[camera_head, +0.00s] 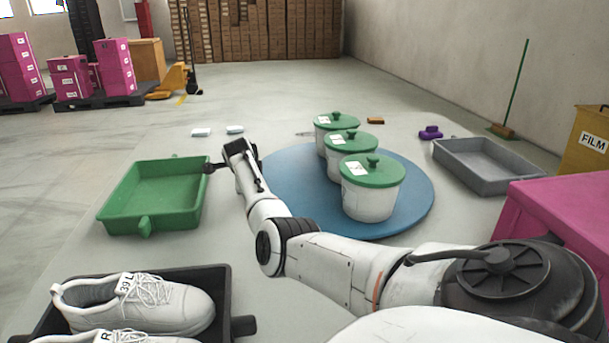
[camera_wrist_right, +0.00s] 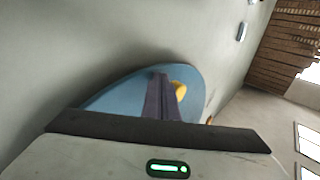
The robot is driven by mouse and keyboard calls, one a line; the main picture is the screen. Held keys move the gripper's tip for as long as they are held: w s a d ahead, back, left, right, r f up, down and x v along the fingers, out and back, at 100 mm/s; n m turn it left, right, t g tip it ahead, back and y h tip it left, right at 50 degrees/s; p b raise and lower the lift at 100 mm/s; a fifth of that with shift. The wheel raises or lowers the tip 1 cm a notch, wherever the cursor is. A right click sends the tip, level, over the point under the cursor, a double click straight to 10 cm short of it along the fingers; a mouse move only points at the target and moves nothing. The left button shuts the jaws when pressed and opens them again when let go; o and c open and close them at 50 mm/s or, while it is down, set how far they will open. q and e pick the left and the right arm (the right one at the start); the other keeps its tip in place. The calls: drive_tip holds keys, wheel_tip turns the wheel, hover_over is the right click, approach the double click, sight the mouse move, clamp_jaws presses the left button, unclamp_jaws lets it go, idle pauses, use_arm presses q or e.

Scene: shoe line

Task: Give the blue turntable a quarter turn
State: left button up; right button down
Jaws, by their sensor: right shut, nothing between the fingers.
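My arm hides part of the disc's near left side in the head view. My left gripper is out of view.
A green tray (camera_head: 150,215) stands close left of my right wrist. A black tray (camera_head: 240,326) with white shoes (camera_head: 140,300) is at the front left. A grey tray (camera_head: 490,182) and a magenta box (camera_head: 560,225) are at the right. Floor behind the turntable is mostly open.

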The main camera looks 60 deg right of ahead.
drive_tip(key=shift+a, duration=0.15)
drive_tip(key=shift+a+r+p, duration=0.2)
drive_tip(key=shift+a+p, duration=0.1)
drive_tip(key=shift+p, duration=0.3)
drive_tip(key=a+p, duration=0.2)
drive_tip(key=s+a+p, duration=0.1)
drive_tip(key=shift+a+r+p, duration=0.3)
drive_tip(key=shift+r, duration=0.1)
use_arm(q)
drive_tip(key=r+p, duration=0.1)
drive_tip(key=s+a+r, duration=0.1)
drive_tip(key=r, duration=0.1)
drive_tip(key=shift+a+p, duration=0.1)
drive_tip(key=shift+p, duration=0.25)
use_arm(e)
drive_tip(key=s+a+r, duration=0.1)
drive_tip(key=a+r, duration=0.5)
drive_tip(key=shift+s+a, duration=0.15)
drive_tip(key=shift+s, duration=0.15)
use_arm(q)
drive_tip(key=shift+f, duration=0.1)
